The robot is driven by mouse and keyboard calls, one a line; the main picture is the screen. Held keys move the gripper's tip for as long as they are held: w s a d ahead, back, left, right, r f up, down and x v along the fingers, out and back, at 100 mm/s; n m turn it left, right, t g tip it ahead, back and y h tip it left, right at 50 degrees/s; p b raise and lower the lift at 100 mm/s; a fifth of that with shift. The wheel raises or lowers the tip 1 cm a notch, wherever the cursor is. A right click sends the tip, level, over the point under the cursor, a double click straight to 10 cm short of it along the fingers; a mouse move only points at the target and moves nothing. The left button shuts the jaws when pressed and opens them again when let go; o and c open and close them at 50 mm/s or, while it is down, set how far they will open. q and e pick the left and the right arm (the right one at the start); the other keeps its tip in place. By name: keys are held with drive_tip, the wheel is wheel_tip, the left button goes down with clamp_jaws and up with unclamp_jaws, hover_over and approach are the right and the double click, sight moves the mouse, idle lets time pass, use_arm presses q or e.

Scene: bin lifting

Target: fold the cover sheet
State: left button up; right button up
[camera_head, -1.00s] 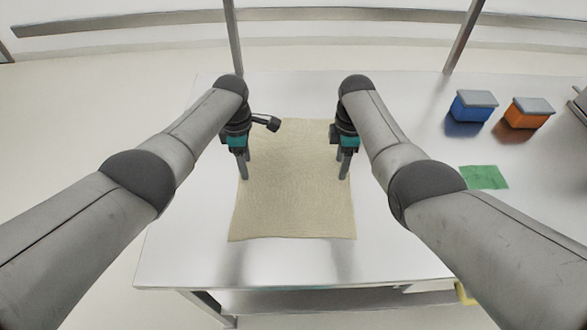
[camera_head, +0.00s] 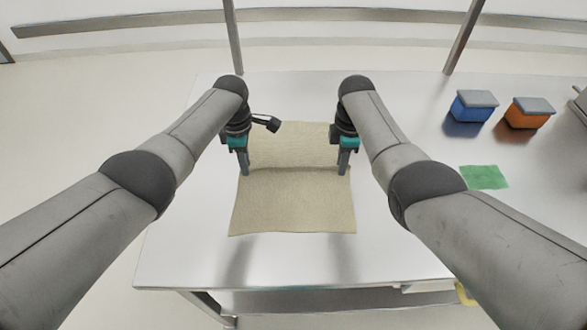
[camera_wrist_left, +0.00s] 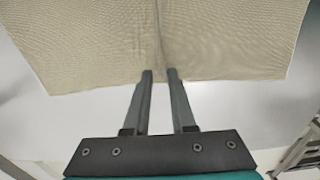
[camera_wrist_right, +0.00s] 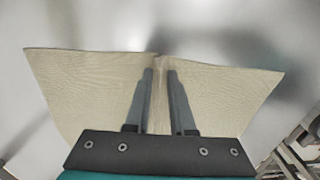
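The beige cover sheet (camera_head: 292,207) lies on the white table in front of me. A raised crease runs across it from one gripper to the other. My left gripper (camera_head: 245,172) stands at the sheet's left edge, pointing down. In the left wrist view its fingers (camera_wrist_left: 160,74) are close together with a ridge of the sheet (camera_wrist_left: 80,40) between them. My right gripper (camera_head: 343,172) stands at the right edge. In the right wrist view its fingers (camera_wrist_right: 160,72) hold the same ridge of the sheet (camera_wrist_right: 90,85). The sheet's far part is partly hidden by my arms.
A blue bin (camera_head: 472,108) and an orange bin (camera_head: 528,114), both with grey tops, stand at the right back. A green square (camera_head: 484,177) lies at the right. The table (camera_head: 190,262) is clear around the sheet. Metal posts (camera_head: 232,40) rise behind it.

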use_arm(q)
drive_tip(key=shift+f, duration=0.1)
clamp_jaws()
use_arm(e)
clamp_jaws()
drive_tip(key=shift+r, duration=0.15)
